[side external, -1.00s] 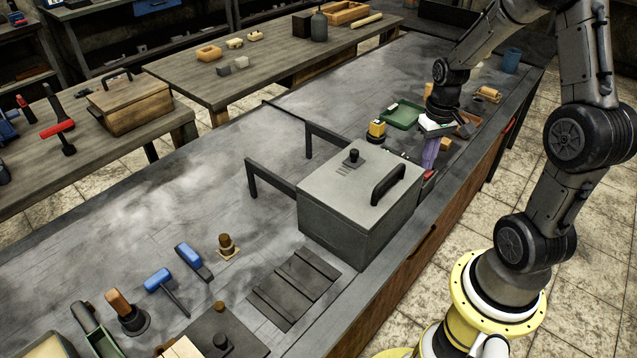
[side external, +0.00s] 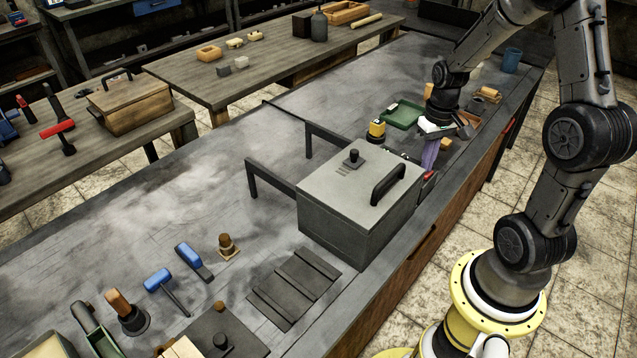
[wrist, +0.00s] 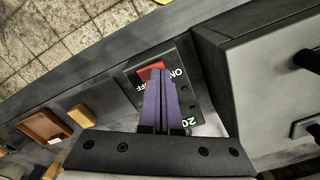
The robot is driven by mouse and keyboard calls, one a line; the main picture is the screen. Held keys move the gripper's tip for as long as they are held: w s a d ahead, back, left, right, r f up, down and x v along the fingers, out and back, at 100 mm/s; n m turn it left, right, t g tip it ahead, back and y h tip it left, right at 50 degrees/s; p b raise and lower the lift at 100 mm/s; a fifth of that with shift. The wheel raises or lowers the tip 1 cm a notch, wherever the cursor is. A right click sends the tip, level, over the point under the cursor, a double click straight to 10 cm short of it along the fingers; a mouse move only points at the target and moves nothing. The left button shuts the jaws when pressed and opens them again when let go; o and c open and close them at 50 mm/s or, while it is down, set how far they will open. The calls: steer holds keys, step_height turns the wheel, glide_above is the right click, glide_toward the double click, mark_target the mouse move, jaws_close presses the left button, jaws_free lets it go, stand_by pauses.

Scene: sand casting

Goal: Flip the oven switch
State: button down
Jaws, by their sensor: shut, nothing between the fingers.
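The oven is a grey metal box (side external: 345,215) with a black handle on its lid; part of it shows at the right of the wrist view (wrist: 270,85). Beside it, a dark control panel (wrist: 197,85) bears a red switch (wrist: 151,71) with ON and OFF lettering. In the side view only a small red bit of the switch (side external: 428,176) shows. My gripper (wrist: 160,74) is shut and empty, its purple fingers pointing at the panel. Its tips overlap the red switch in the wrist view; I cannot tell whether they touch it. In the side view my gripper (side external: 429,165) is beyond the oven, low over the panel.
A green tray (side external: 402,114) and a yellow-and-black object (side external: 376,131) are near my gripper. A black frame (side external: 270,176) stands left of the oven. The bench's front edge runs close by.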

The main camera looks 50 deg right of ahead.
steer(key=shift+f, duration=0.65)
stand_by(0.3)
steer(key=shift+r, duration=3.5)
